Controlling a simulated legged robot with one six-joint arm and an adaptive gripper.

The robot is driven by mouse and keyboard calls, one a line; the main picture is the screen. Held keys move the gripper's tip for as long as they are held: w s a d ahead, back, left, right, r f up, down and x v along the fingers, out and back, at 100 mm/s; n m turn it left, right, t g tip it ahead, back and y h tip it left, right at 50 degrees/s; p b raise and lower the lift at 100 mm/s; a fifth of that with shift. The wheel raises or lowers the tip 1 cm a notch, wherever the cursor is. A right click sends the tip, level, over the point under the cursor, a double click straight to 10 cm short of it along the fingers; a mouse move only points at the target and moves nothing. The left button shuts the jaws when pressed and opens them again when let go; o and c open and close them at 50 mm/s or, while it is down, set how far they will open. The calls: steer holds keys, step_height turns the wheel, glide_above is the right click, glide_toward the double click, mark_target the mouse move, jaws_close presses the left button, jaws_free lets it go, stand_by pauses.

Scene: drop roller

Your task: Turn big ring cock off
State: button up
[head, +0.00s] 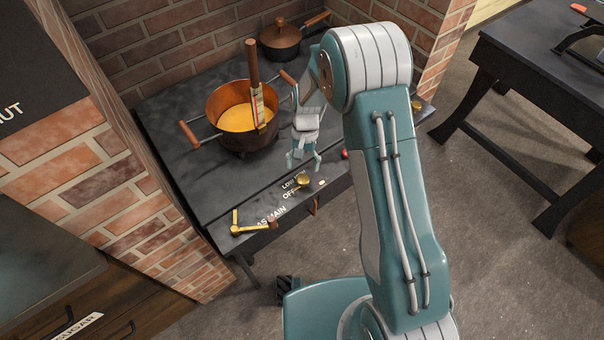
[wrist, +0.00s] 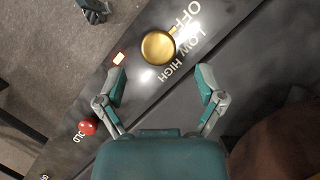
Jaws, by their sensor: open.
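A round brass knob (head: 303,181) sits on the stove's front panel beside the lettering LOW and OFF. I take it for the big ring cock. In the wrist view the brass knob (wrist: 158,47) lies beyond the fingertips, next to the words OFF, LOW and HIGH. A small tab on its rim points to the upper right, near OFF and LOW; its exact setting is unclear. My gripper (head: 302,160) is open and empty, close to the knob on its back side in the head view. In the wrist view its fingers (wrist: 160,78) are spread wide, apart from the knob.
A copper pot (head: 228,103) with orange contents and an upright wooden-handled tool stands on the stove. A lidded pot (head: 281,40) is behind. A brass gas main lever (head: 238,222) is at the panel's left. A red knob (wrist: 87,127) and small lit tile (wrist: 120,58) are near.

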steer(key=v, duration=0.8)
steer(key=s+d+r+n+t, duration=0.1)
steer(key=s+d+r+t, duration=0.2)
steer(key=r, duration=0.6)
steer(key=s+d+r+t, duration=0.25)
steer(key=s+r, duration=0.25)
steer(key=r, duration=0.4)
steer(key=s+d+r+t, duration=0.2)
steer(key=s+d+r, duration=0.1)
steer(key=s, duration=0.5)
steer(key=s+d+r+n+t, duration=0.1)
steer(key=s+d+r+t, duration=0.1)
steer(key=s, duration=0.6)
steer(key=shift+d+r+h, duration=0.4)
steer(key=shift+d+r, duration=0.3)
steer(key=shift+r, duration=0.1)
